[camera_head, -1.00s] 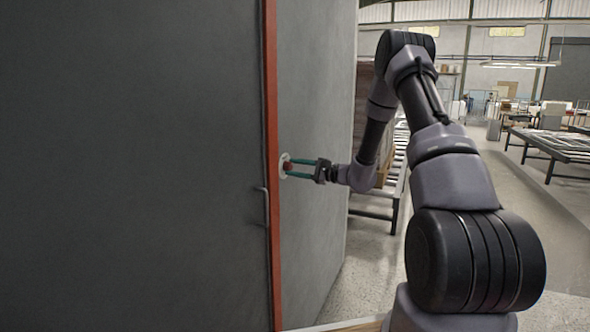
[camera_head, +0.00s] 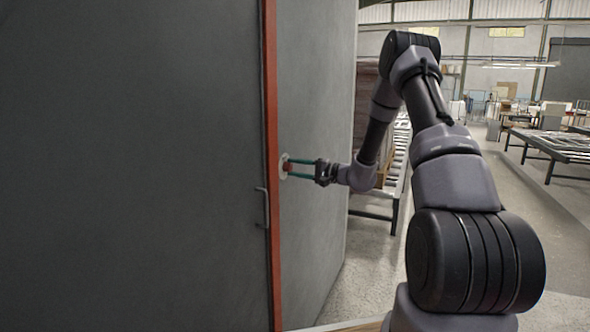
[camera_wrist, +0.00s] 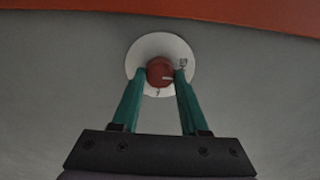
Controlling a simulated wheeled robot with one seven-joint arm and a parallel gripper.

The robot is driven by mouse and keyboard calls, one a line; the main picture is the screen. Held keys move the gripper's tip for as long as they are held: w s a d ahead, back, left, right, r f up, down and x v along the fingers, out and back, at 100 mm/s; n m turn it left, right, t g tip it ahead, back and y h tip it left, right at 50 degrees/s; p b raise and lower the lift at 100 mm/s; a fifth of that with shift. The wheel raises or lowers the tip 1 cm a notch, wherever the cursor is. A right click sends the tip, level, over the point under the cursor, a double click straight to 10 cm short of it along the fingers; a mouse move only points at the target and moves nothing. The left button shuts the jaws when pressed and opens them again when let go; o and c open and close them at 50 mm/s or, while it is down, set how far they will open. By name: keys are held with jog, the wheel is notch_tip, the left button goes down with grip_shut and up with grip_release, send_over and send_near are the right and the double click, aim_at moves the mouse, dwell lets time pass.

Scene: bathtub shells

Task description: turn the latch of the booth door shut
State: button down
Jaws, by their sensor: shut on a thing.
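The latch (camera_head: 288,167) is a small red knob on a round white plate, set in the grey wall just right of the red door frame. In the wrist view the red latch knob (camera_wrist: 160,72) sits at the centre of the white plate (camera_wrist: 148,45), with small marks on the plate beside it. My gripper (camera_head: 290,168) has two green fingers, one on each side of the knob, shut on it; the fingers also show in the wrist view (camera_wrist: 160,80). The booth door (camera_head: 130,160) is the large dark grey panel at left, with a thin handle (camera_head: 264,207) near its right edge.
The red frame strip (camera_head: 271,120) runs upright between door and wall; it crosses the top of the wrist view. Behind my arm stands a roller table (camera_head: 392,195). More tables (camera_head: 555,145) stand at right, with open floor (camera_head: 545,225) before them.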

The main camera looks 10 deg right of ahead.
jog(key=shift+f, duration=0.1)
dwell(0.4)
jog(key=shift+c, duration=2.1)
grip_release()
jog(key=v, duration=1.1)
jog(key=s+a+r+n+g+h, duration=0.2)
jog(key=s+a+r+g, duration=0.3)
jog(key=s, duration=0.3)
jog(key=s+a+r+n+g+h, duration=0.25)
jog(key=s+a+r, duration=0.25)
jog(key=s+r, duration=0.25)
jog(key=s+d+r+t+h, duration=0.2)
jog(key=s+d+r+h, duration=0.1)
jog(key=s, duration=0.6)
jog(key=s+d+r+m+t+h, duration=0.1)
jog(key=s+d+r+t+h, duration=0.1)
jog(key=s+r+h, duration=0.3)
jog(key=s+d, duration=0.1)
jog(key=s, duration=0.3)
jog(key=shift+s+d+r, duration=0.15)
jog(key=shift+d+r, duration=0.05)
